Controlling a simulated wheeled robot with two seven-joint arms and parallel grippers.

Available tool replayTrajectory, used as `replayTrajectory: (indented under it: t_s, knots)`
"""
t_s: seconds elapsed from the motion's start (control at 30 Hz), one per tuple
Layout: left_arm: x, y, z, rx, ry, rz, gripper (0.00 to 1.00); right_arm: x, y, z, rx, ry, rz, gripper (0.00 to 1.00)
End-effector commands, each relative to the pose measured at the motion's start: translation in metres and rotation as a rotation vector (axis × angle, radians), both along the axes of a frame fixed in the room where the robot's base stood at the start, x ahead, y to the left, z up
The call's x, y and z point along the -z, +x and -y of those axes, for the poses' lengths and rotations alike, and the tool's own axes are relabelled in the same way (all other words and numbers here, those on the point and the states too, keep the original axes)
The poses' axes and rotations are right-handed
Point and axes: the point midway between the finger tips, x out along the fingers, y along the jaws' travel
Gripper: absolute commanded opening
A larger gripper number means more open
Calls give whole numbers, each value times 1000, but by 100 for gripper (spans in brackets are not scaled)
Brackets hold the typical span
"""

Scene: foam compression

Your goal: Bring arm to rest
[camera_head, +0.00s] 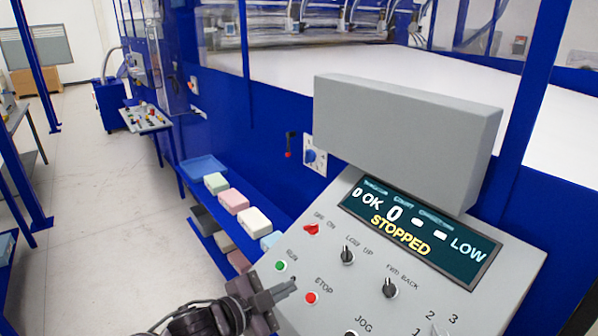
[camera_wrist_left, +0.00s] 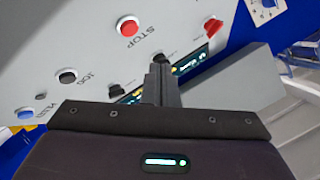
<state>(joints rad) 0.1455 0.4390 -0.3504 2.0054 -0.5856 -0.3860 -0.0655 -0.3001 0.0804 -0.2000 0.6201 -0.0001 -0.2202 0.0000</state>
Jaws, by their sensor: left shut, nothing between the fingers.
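My left gripper (camera_head: 283,291) comes in from the lower left in the head view. It is shut and empty, with its fingertips close to the red STOP button (camera_head: 311,298) and below the green RUN button (camera_head: 281,266). I cannot tell whether it touches the panel. In the left wrist view the shut fingers (camera_wrist_left: 161,75) point at the grey control panel (camera_wrist_left: 60,50), with the red button (camera_wrist_left: 128,27) ahead and to the left. The display (camera_head: 420,234) reads STOPPED, OK and LOW. My right gripper is not in view.
A grey box-shaped hood (camera_head: 400,135) stands above the display. Blue machine frames and a white bed (camera_head: 400,80) lie behind. A blue shelf with several coloured foam blocks (camera_head: 234,201) is left of the panel. The floor (camera_head: 100,210) at left is clear.

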Motion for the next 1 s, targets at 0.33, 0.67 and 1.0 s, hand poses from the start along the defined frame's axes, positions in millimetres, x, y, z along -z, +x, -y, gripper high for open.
replayTrajectory:
  t_s: [0.33, 0.67, 1.0]
  knots:
    - [79, -75, -100, -654, -15, -553, 0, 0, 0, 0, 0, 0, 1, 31]
    - [116, -168, -155, -974, -4, -956, 0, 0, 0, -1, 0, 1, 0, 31]
    - [174, -203, -169, -1089, 14, -1148, 0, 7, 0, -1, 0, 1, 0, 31]
